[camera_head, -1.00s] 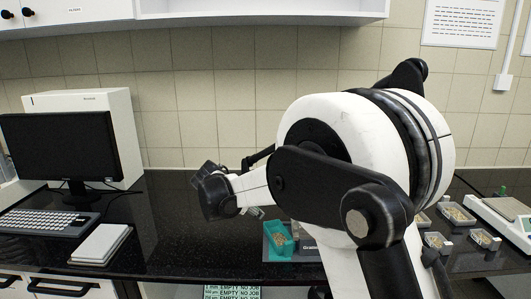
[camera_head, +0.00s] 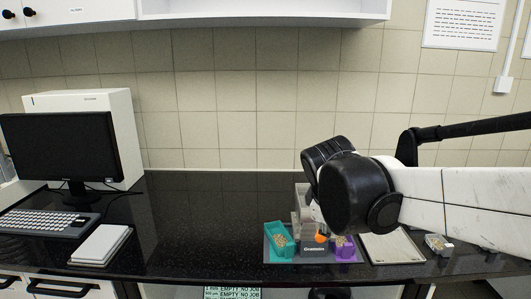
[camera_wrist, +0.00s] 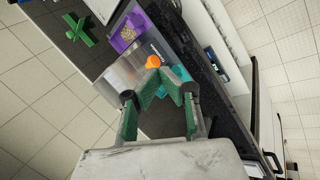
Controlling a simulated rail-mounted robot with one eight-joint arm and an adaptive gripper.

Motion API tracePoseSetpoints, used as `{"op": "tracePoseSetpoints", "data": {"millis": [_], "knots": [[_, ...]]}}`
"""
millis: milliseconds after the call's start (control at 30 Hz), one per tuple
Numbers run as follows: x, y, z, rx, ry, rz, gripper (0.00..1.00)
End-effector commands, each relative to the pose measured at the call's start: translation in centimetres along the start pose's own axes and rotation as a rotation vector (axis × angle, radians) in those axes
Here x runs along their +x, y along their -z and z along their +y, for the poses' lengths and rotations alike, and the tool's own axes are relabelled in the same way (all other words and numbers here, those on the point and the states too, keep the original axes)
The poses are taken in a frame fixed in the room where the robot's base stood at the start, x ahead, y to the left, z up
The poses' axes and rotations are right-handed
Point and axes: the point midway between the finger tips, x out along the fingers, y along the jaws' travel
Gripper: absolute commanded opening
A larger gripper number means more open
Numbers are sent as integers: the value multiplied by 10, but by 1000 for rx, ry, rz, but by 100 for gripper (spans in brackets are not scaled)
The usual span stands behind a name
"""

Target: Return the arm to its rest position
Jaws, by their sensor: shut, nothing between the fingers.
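My gripper (camera_wrist: 167,76) shows in the wrist view with its green-padded fingers shut and nothing between them. In the head view my arm reaches in from the right, and its black wrist joint hides the gripper. Behind and beside that joint stands the grey sieve shaker (camera_head: 312,248), partly covered, with an orange knob (camera_head: 321,238). The knob also shows just beyond the fingertips in the wrist view (camera_wrist: 153,61); I cannot tell how far apart they are.
A teal bin (camera_head: 279,241) and a purple bin (camera_head: 344,248) with grainy contents flank the shaker.

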Motion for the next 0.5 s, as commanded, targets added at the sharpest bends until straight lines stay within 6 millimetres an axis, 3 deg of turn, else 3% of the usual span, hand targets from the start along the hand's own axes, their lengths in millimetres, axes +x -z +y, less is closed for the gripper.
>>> {"op": "tracePoseSetpoints", "data": {"millis": [100,500], "knots": [[-13,-31,-17,163,11,36,0],[-34,-110,-87,720,64,156,0]]}}
